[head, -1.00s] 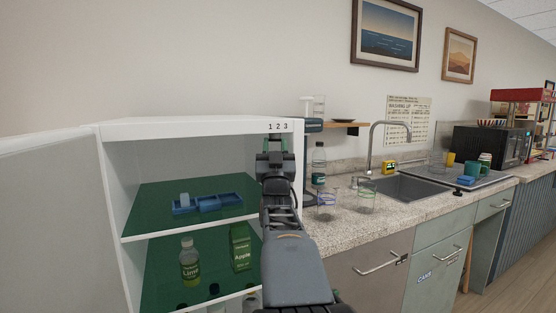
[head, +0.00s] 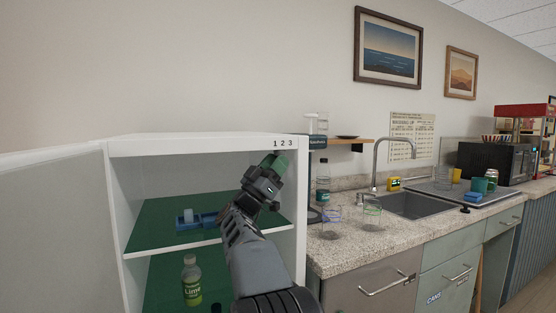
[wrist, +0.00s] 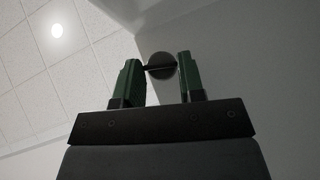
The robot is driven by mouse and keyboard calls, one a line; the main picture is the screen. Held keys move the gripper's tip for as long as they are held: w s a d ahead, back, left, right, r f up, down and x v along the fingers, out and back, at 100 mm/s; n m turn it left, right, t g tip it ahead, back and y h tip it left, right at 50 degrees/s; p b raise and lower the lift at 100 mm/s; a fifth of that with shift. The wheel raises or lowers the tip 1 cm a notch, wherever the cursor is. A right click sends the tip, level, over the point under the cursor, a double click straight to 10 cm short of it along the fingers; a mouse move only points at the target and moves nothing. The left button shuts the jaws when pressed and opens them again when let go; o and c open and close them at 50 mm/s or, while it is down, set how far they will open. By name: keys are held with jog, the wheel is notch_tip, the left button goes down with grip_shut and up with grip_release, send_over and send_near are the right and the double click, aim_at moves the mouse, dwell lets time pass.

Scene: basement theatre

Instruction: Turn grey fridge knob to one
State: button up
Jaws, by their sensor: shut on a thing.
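The white fridge (head: 205,146) stands with its door open at the left. My gripper (wrist: 162,68) is shut on the knob. In the head view my gripper (head: 274,162) is just below the digits, tilted up to the right, and hides the knob. I cannot tell which digit the knob points to.
Inside the fridge are a blue tray (head: 185,223) on the green upper shelf (head: 160,218) and a lime bottle (head: 191,283) below. Right of the fridge, the counter (head: 350,245) holds two glasses, a dark bottle (head: 322,183) and a sink (head: 418,206).

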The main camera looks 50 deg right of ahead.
jog(key=shift+d+m+g+y+p, duration=0.1)
jog(key=shift+m+g+y+p, duration=0.4)
jog(key=shift+g, duration=0.95)
jog(key=shift+d+m+g+y+p, duration=0.1)
jog(key=shift+m+g+y, duration=0.2)
jog(key=shift+m+g, duration=0.85)
jog(key=shift+g+y, duration=0.3)
jog(key=shift+g, duration=0.7)
jog(key=o, duration=0.5)
jog(key=shift+o, duration=0.8)
jog(key=shift+s, duration=0.2)
jog(key=shift+w, duration=0.1)
jog(key=shift+a, duration=0.1)
